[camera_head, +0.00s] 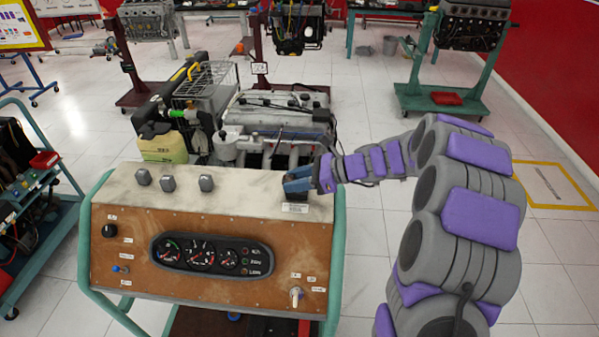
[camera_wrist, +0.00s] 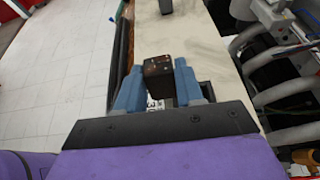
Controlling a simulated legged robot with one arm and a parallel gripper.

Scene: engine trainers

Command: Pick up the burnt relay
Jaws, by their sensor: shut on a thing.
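My gripper (camera_head: 298,183) is at the right end of the top of the engine trainer's control panel. In the wrist view its blue fingers (camera_wrist: 160,82) are shut on a dark brown, scorched-looking relay (camera_wrist: 158,76), with pin marks on its visible face. In the head view the fingers mostly hide this relay. Whether it still touches the panel top (camera_head: 250,197) I cannot tell. Three grey relays stand in a row on the left of the panel top: left (camera_head: 143,176), middle (camera_head: 167,184) and right (camera_head: 206,183). One grey relay also shows in the wrist view (camera_wrist: 165,6).
The trainer's engine (camera_head: 280,118) stands right behind the panel, with hoses and metal pipes close to my gripper. A green-framed cart (camera_head: 40,190) is at the left. Another engine stand (camera_head: 440,100) is at the back right. The tiled floor to the right is mostly open.

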